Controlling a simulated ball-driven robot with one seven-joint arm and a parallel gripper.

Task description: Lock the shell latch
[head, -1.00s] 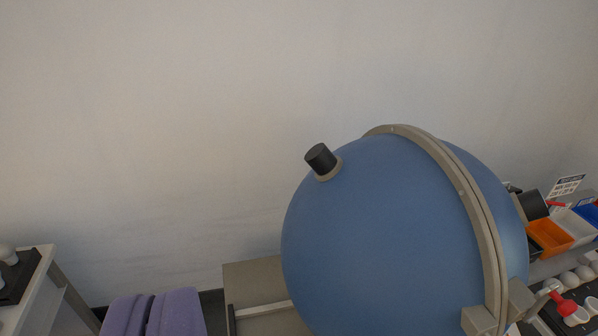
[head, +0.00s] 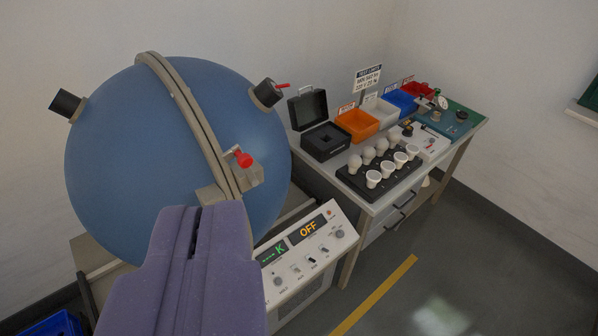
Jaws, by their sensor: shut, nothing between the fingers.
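The large blue shell (head: 130,150) is a sphere with a grey flange band (head: 178,90) running over it. The shell latch (head: 243,158) has a red knob on a short lever, at a grey block (head: 236,183) on the band. The lever points up and left from the knob; I cannot tell whether it is locked. My purple gripper (head: 194,222) is in the foreground, shut and empty. In the picture its tip is below and left of the latch, apart from it. It hides the lower part of the band and shell.
A control box (head: 300,250) with an "OFF" display stands right of the shell. Behind it, a bench holds a black bulb tray (head: 378,180), an open black case (head: 322,140) and coloured bins (head: 357,124). Dark ports (head: 67,105) stick out from the shell. Floor is clear at right.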

